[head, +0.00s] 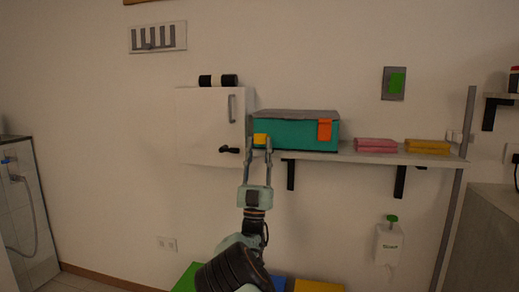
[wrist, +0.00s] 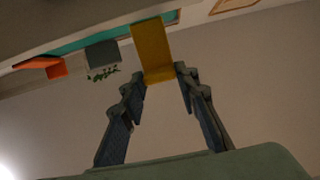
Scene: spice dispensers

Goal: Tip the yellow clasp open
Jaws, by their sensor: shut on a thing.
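A teal box (head: 290,134) with a grey lid (head: 300,114) sits on the wall shelf. The yellow clasp (head: 261,139) is at the left of its front and hangs down. It also shows in the wrist view (wrist: 152,45), with its lower end between my fingertips. An orange clasp (head: 325,129) is at the right of the box front and shows at the left of the wrist view (wrist: 45,67). My gripper (head: 258,146) reaches up from below and is shut on the yellow clasp, one finger on each side. Its fingertips cover part of the clasp's lower end.
A white cabinet (head: 205,125) with handles stands just left of the box. Pink blocks (head: 376,145) and yellow blocks (head: 427,146) lie on the shelf (head: 345,156) to the right. Black brackets (head: 291,175) hold the shelf up. The wall below is mostly clear.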

